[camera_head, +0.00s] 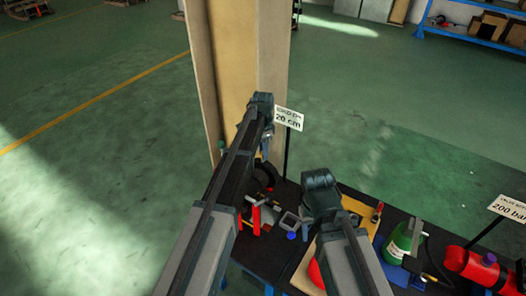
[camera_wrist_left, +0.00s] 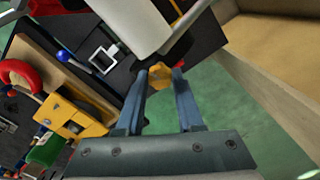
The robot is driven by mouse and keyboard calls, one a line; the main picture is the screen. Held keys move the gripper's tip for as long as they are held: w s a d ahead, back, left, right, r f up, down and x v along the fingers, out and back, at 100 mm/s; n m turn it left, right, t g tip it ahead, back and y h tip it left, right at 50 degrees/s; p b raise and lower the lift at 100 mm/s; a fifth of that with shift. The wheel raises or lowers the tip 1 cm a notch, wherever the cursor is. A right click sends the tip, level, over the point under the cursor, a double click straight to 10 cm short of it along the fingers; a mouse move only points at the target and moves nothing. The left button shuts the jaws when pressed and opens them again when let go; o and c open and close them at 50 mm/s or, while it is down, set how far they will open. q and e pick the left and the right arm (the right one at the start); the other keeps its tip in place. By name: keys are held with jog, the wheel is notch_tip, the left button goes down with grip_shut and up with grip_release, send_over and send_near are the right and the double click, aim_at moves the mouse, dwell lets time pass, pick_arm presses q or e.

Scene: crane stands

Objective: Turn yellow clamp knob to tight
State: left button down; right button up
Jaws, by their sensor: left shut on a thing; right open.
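In the left wrist view, the yellow knob (camera_wrist_left: 159,75) sits between the fingertips of my left gripper (camera_wrist_left: 161,78). The two blue-grey fingers are shut on it from either side. A pale grey body (camera_wrist_left: 145,22) lies just beyond the knob. In the head view, my left arm reaches to the post beside the "20 cm" sign (camera_head: 288,118), and its forearm hides the knob. My right arm (camera_head: 322,195) is over the table, but its fingers are hidden behind its own links.
The dark table (camera_head: 255,252) holds a square frame (camera_head: 290,221), a red tool (camera_head: 256,217), a green bottle (camera_head: 402,240) and a red cylinder (camera_head: 470,265). A "200 bar" sign (camera_head: 508,208) stands at right. A tall wooden panel (camera_head: 232,65) rises behind my left arm.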

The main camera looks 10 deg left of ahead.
pick_arm(q)
jog(key=shift+m, duration=0.7)
jog(key=c, duration=0.5)
grip_release()
jog(key=shift+c, duration=0.2)
notch_tip(320, 180, up, 14)
jog(key=p, duration=1.4)
jog(key=shift+f, duration=0.15)
